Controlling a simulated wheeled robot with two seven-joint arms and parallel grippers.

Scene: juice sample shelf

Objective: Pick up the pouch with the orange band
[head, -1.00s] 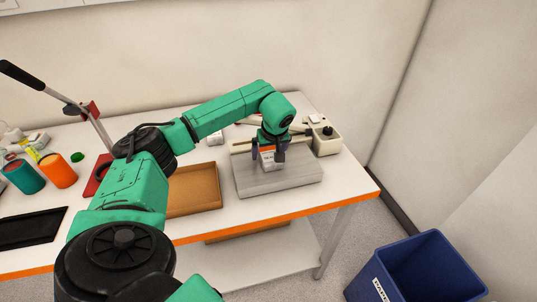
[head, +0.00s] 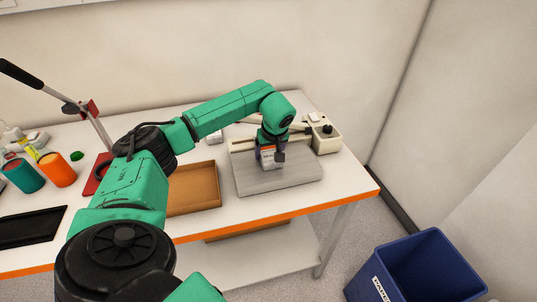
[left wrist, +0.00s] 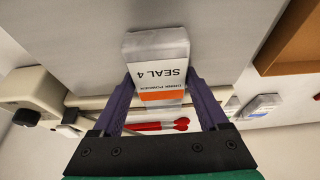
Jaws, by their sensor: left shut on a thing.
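The pouch with the orange band (left wrist: 158,68) is white, with the print "SEAL 4" and an orange stripe, in the left wrist view. It also shows small in the head view (head: 267,155), over the grey board (head: 285,180). My left gripper (left wrist: 160,88) has its two purple fingers pressed on the pouch's sides, shut on it. In the head view the left gripper (head: 269,155) points down at the board, and its fingers partly hide the pouch. I cannot tell whether the pouch touches the board. My right gripper is not in view.
A beige sealing device (head: 325,140) stands right behind the board. A brown tray (head: 194,190) lies left of it. Orange (head: 58,170) and teal (head: 24,176) cups and a black tray (head: 28,228) are at the left. A blue bin (head: 425,270) stands on the floor at right.

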